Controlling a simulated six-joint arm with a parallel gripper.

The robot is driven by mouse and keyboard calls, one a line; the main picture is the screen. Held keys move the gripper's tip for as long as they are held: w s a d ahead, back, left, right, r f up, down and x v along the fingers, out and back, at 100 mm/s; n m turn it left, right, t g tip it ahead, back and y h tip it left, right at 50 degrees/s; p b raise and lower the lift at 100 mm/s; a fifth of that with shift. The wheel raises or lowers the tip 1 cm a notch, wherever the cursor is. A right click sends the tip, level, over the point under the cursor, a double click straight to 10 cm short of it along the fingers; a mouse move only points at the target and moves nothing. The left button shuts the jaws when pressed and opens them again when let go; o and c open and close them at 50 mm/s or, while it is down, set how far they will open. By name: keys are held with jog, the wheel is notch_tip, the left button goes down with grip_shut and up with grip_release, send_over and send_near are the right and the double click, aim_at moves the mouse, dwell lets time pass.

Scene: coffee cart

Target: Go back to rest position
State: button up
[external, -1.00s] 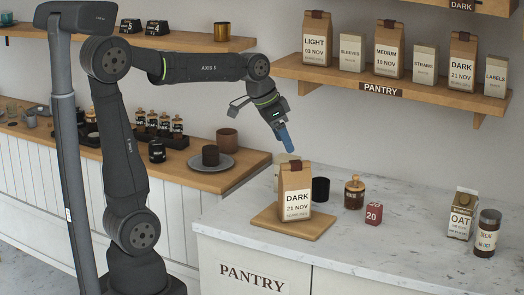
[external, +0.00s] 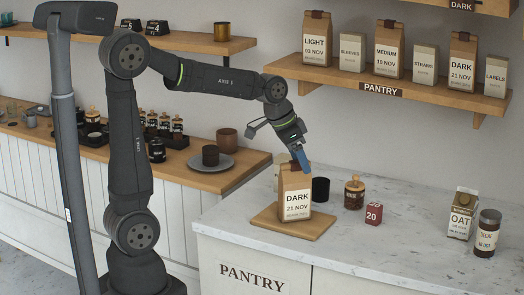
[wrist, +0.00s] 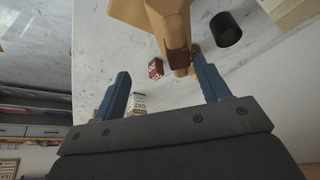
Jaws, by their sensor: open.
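My gripper (external: 301,157) is over the top of a brown paper bag (external: 296,200) labelled DARK 21 NOV. The bag stands upright on a wooden board (external: 265,222) on the marble counter. In the wrist view the two blue fingers (wrist: 163,90) are spread apart, with the folded top of the bag (wrist: 176,40) beyond and between them, nearer the right finger. The fingers hold nothing. I cannot tell whether a finger touches the bag.
Near the bag stand a black cup (external: 320,189), an amber jar (external: 354,193) and a red block (external: 373,213) marked 20. An OAT carton (external: 462,213) and a dark jar (external: 487,234) stand at the right. A pantry shelf (external: 381,91) with several bags hangs above.

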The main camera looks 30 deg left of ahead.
jog(key=s+d+r, duration=0.5)
jog(key=s+r, duration=0.1)
jog(key=s, duration=0.2)
jog(key=w+d+m+g+h, duration=0.15)
jog(key=d+m, duration=0.35)
jog(key=d, duration=1.3)
jog(key=s+d+f+m+g, duration=0.1)
jog(key=s+d+m, duration=0.1)
jog(key=d, duration=0.7)
jog(key=s+d+f+m+g, duration=0.1)
jog(key=s+d+m, duration=0.1)
jog(key=d, duration=0.7)
jog(key=shift+s+f+m, duration=0.2)
jog(key=shift+s+m, duration=0.2)
jog(key=shift+s, duration=0.4)
jog(key=shift+d, duration=0.1)
